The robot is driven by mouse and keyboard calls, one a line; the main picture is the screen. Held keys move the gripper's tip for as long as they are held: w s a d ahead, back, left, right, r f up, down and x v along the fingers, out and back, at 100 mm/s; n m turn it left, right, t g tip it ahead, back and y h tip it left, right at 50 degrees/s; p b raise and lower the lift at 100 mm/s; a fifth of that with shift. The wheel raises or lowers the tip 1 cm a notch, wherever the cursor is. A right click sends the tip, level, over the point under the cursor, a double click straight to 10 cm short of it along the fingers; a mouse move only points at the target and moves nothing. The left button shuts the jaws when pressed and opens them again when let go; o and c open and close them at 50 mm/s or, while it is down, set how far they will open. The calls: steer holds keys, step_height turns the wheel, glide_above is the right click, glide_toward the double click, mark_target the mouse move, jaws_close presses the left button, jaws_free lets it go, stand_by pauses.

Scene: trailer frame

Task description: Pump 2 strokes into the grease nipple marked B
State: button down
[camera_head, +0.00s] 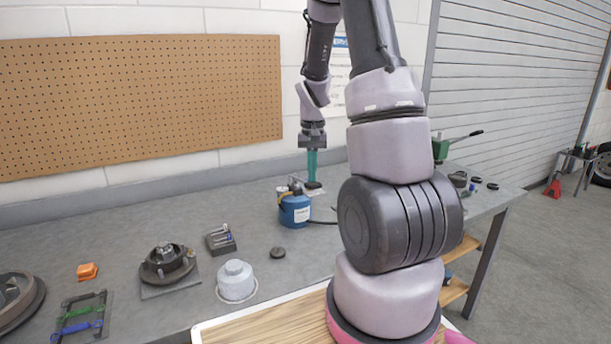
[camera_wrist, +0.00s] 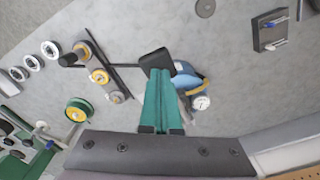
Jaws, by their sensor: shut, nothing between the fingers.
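My gripper (camera_head: 313,178) has teal fingers and points straight down over the bench. Its fingers are shut with nothing between them. A blue pump can (camera_head: 294,208) with a gauge stands just below and left of it; it also shows in the wrist view (camera_wrist: 187,80), partly behind the fingers. A black pad (camera_wrist: 155,60) lies right at the fingertips (camera_wrist: 158,72); I cannot tell whether they touch it. A dark hose or rod (camera_wrist: 125,65) runs from there toward a strip of fittings with orange rings (camera_wrist: 99,76). No letter B is legible, so I cannot tell which nipple it is.
A white capped cylinder (camera_head: 236,281), a dark hub (camera_head: 167,263), an orange block (camera_head: 87,271) and a small dark box (camera_head: 220,240) stand on the bench. A green tool (camera_head: 440,149) is at the right. My arm hides part of the bench.

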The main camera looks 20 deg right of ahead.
step_height(320, 180, up, 7)
steer(key=shift+w, duration=0.2)
stand_by(0.4)
steer(key=shift+a, duration=0.1)
stand_by(0.6)
steer(key=s+a+r+t+y, duration=0.1)
steer(key=s+a+r+t, duration=0.2)
steer(key=s+a+r, duration=0.3)
steer(key=s+a+r+n+t+y, duration=0.1)
steer(key=s+a+r+t, duration=0.3)
steer(key=s+a+r, duration=0.3)
steer(key=s+r, duration=0.5)
steer(key=s, duration=0.1)
steer(key=shift+s+a+r, duration=0.15)
steer(key=shift+s+r, duration=0.15)
steer(key=shift+s, duration=0.05)
stand_by(0.7)
